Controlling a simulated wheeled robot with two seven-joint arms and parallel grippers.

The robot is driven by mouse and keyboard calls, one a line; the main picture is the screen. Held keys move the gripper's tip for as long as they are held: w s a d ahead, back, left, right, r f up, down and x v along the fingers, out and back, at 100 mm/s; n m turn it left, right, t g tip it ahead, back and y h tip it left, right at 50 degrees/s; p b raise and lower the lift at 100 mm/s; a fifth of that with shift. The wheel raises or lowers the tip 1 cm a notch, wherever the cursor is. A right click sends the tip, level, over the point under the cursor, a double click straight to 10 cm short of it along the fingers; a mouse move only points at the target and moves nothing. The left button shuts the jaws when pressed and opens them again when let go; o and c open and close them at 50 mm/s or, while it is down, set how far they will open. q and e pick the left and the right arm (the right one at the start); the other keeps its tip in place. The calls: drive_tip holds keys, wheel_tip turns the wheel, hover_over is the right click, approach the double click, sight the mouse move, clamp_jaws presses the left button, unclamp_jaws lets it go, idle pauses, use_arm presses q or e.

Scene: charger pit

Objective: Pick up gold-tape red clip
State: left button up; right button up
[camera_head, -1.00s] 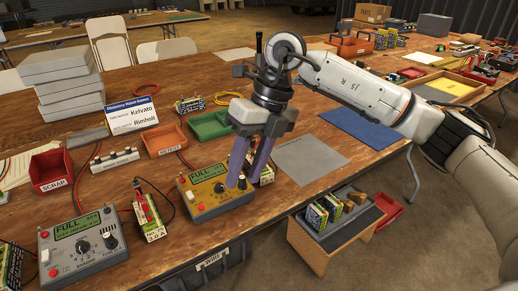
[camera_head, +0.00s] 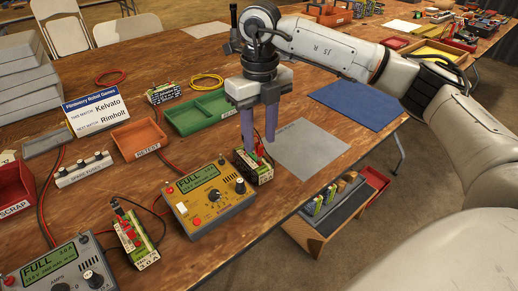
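My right gripper (camera_head: 260,143) points down over this battery. Its two purple fingers are apart, and the red clip shows between their tips. I cannot tell whether the fingers touch it. Another battery (camera_head: 136,236), with red and dark leads on top, stands left of the yellow charger. My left gripper is not in view.
A grey charger (camera_head: 60,273) stands at the lower left. An orange tray (camera_head: 138,139), a green tray (camera_head: 201,114) and a name sign (camera_head: 97,110) stand behind. A grey mat (camera_head: 308,149) lies right of the gripper; a wooden battery rack (camera_head: 312,240) stands below the table edge.

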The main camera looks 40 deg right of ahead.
sight(259, 143)
wheel_tip(259, 143, down, 4)
drive_tip(key=shift+w+r, duration=0.15)
drive_tip(key=c, duration=0.9)
wheel_tip(259, 143, up, 10)
drive_tip(key=shift+r+p, duration=0.1)
drive_tip(key=shift+p, duration=0.2)
